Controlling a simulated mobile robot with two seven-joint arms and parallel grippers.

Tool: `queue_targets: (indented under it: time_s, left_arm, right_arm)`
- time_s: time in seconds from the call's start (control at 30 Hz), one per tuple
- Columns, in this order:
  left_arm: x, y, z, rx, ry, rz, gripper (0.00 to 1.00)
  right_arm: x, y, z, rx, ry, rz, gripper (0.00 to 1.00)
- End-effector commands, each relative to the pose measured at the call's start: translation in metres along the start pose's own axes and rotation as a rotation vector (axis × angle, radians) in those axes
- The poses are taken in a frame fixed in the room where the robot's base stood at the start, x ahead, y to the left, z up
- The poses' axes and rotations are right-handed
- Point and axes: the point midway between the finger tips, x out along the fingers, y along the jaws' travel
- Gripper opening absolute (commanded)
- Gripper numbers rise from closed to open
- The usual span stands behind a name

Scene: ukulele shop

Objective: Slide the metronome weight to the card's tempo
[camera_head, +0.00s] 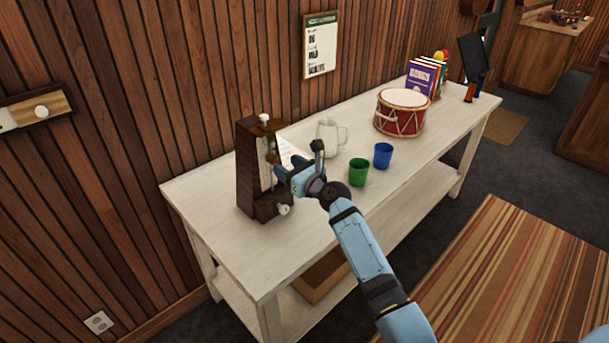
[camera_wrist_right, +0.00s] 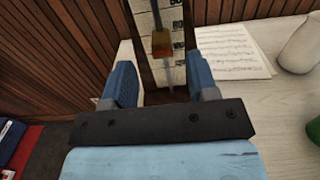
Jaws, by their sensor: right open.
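The dark wooden metronome (camera_head: 249,170) stands upright at the left end of the white table. In the right wrist view its pale numbered scale (camera_wrist_right: 178,42) shows, with a brass-coloured weight (camera_wrist_right: 161,43) on the thin rod (camera_wrist_right: 168,75). My right gripper (camera_head: 278,172) is at the metronome's front. In the right wrist view its two blue fingers (camera_wrist_right: 161,80) are apart, one on each side of the rod, with the weight beyond their tips. I cannot tell how far off the weight is. A paper with printed music staves (camera_wrist_right: 232,52) lies beside the metronome. My left gripper is not in view.
The wood-panelled wall is close behind. The table's front left is clear.

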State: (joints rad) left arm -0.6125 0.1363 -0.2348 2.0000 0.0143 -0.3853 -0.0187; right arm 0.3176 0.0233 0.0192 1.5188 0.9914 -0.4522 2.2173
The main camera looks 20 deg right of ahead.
Motion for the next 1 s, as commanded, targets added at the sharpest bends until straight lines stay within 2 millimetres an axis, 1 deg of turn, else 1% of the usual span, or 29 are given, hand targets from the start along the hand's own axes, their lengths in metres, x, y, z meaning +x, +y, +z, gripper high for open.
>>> queue_targets:
  time_s: [0.03, 0.2, 0.3, 0.4, 0.53, 1.0]
  left_arm:
    - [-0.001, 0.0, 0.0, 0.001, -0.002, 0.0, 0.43]
    - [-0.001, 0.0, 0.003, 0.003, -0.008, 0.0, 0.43]
    - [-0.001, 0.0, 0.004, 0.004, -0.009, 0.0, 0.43]
    - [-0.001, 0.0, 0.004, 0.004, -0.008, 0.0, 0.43]
    - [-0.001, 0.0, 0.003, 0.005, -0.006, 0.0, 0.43]
    - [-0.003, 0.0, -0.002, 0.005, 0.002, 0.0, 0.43]
  right_arm:
    - [-0.013, 0.0, -0.001, 0.001, 0.0, -0.002, 0.53]
    - [-0.047, 0.0, 0.0, 0.0, 0.0, -0.002, 0.53]
    - [-0.06, 0.0, 0.0, 0.0, 0.0, -0.001, 0.53]
    - [-0.069, 0.0, -0.001, 0.0, 0.0, -0.001, 0.53]
    - [-0.073, 0.0, 0.0, -0.001, -0.001, -0.001, 0.53]
    - [-0.074, 0.001, -0.002, -0.016, 0.005, -0.001, 0.53]
